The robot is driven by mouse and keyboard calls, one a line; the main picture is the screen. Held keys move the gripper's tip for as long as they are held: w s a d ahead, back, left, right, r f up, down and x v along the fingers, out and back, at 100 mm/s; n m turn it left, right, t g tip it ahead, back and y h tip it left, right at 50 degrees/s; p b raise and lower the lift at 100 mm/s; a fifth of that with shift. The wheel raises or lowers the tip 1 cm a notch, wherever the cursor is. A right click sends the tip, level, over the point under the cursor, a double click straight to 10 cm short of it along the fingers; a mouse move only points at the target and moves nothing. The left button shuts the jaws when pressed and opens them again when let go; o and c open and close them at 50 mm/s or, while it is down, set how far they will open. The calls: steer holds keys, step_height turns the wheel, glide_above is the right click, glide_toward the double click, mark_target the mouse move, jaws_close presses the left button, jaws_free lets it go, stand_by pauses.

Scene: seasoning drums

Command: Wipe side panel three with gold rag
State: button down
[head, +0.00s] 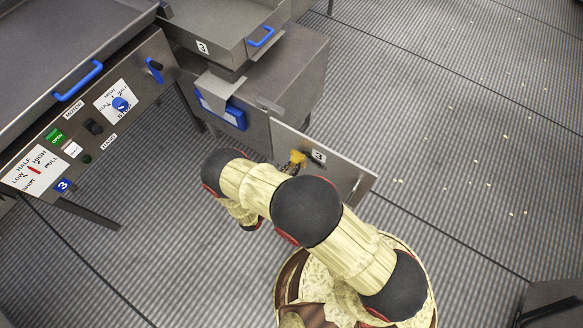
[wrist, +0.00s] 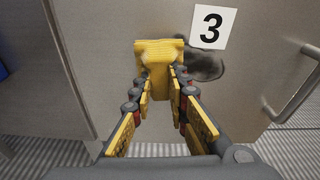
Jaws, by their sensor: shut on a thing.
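Side panel three (head: 341,170) is a grey metal panel with a black 3 on a white label. It stands open at an angle in the middle of the head view. In the wrist view the panel (wrist: 258,75) fills much of the picture, with a dark smudge (wrist: 207,65) just below its label (wrist: 212,27). The gold rag (wrist: 158,57) is held between the fingertips of my gripper (wrist: 160,85), at or very close to the panel, left of the smudge and partly over its edge. In the head view the rag (head: 297,157) shows small beside the label; my arm hides most of the gripper.
The panel has a bar handle (wrist: 292,92) at its right.

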steer(key=shift+x, duration=0.95)
stand_by(0.4)
steer(key=shift+r, duration=0.2)
steer(key=s+d+p, duration=0.1)
steer(key=s+d, duration=0.6)
steer(key=d, duration=0.2)
steer(key=shift+d, duration=0.35)
stand_by(0.7)
steer(key=shift+w+a+b, duration=0.55)
steer(key=shift+w+a, duration=0.7)
steer(key=shift+a, duration=0.3)
steer(key=shift+w+a+b, duration=0.5)
steer(key=shift+w+a, duration=0.8)
steer(key=shift+a, duration=0.3)
steer(key=shift+w+a+b, duration=0.55)
steer(key=shift+w+a, duration=0.7)
steer(key=shift+a, duration=0.3)
steer(key=s+d+p, duration=0.2)
steer(key=s+d, duration=0.4)
steer(key=d, duration=0.4)
steer(key=shift+s, duration=0.35)
